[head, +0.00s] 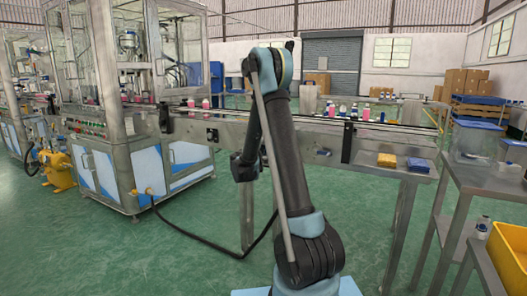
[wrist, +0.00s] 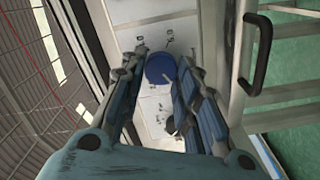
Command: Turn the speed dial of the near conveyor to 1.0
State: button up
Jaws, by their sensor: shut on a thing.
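In the wrist view a round blue dial (wrist: 160,69) sits on a pale panel (wrist: 150,12) with small dark markings around it. My gripper (wrist: 161,66) has its two fingers on either side of the dial and is shut on it. The markings are too small to read, so the dial's setting cannot be told. In the head view my arm stands in front of the conveyor (head: 290,128), and the gripper and dial cannot be made out there.
A dark handle (wrist: 257,55) is on the metal frame right of the panel. In the head view, bottles (head: 355,112) stand on the conveyor. Yellow (head: 387,160) and blue (head: 419,165) blocks lie on a side shelf. A yellow bin (head: 508,250) is at right. Green floor is open at left.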

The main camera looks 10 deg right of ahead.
jog(key=shift+w+a+f+n, duration=0.1)
jog(key=shift+a+n, duration=0.1)
jog(key=shift+n, duration=0.2)
jog(key=o, duration=1.1)
jog(key=shift+d, duration=0.1)
jog(key=shift+c, duration=0.2)
jog(key=v, duration=1.2)
jog(key=shift+d, duration=0.1)
